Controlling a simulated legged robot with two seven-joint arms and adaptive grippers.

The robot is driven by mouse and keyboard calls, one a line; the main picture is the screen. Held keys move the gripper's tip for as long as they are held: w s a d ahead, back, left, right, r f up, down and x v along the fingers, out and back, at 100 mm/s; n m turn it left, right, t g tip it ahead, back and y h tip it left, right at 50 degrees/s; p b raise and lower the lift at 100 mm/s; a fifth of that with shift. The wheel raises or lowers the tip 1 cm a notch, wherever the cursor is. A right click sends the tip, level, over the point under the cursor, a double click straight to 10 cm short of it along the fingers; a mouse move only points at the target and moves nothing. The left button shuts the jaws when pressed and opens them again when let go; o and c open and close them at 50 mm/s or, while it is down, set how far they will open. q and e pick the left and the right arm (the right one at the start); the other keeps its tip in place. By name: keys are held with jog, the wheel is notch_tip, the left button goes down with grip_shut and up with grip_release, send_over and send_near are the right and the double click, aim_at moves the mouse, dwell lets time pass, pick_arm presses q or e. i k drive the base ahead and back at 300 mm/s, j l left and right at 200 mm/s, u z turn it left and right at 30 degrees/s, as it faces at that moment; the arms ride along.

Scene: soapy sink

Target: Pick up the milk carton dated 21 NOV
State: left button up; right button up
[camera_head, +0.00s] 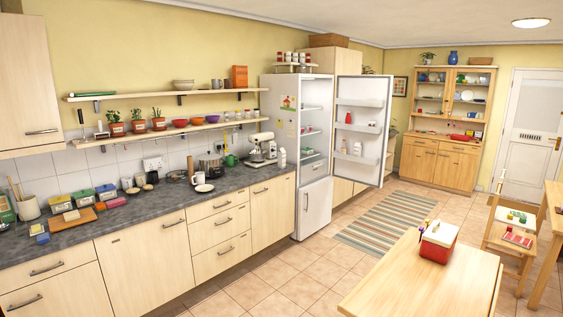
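A small white carton-like item (282,158) stands on the dark worktop, just left of the open fridge (315,205). Another white container (357,148) stands on a shelf of the open fridge door (362,125). Both are too small to tell for sure whether they are milk cartons, and no date such as 21 NOV can be read. Part of the fridge's inside is hidden behind its side wall. Neither of my grippers is in view.
The dark worktop (150,203) runs along the left wall with a mixer (262,150), pots and boxes. A wooden table (420,280) with a red and white cool box (437,242) stands front right. The floor around the striped rug (388,222) is clear.

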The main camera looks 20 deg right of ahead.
aim_at(282, 152)
jog(key=i+j+u, duration=0.15)
jog(key=i, duration=0.35)
jog(key=i+z, duration=0.2)
jog(key=i, duration=0.3)
jog(key=i+j+z, duration=0.15)
jog(key=i, duration=0.35)
jog(key=i+j+z, duration=0.2)
jog(key=i, duration=0.3)
jog(key=i+j+z, duration=0.15)
jog(key=i, duration=0.35)
jog(key=i+l+z, duration=0.25)
jog(key=i+z, duration=0.15)
jog(key=i, duration=0.3)
jog(key=i+l+z, duration=0.1)
jog(key=i+z, duration=0.3)
jog(key=i, duration=0.3)
jog(key=i+j+z, duration=0.2)
jog(key=i+z, duration=0.25)
jog(key=i, duration=0.25)
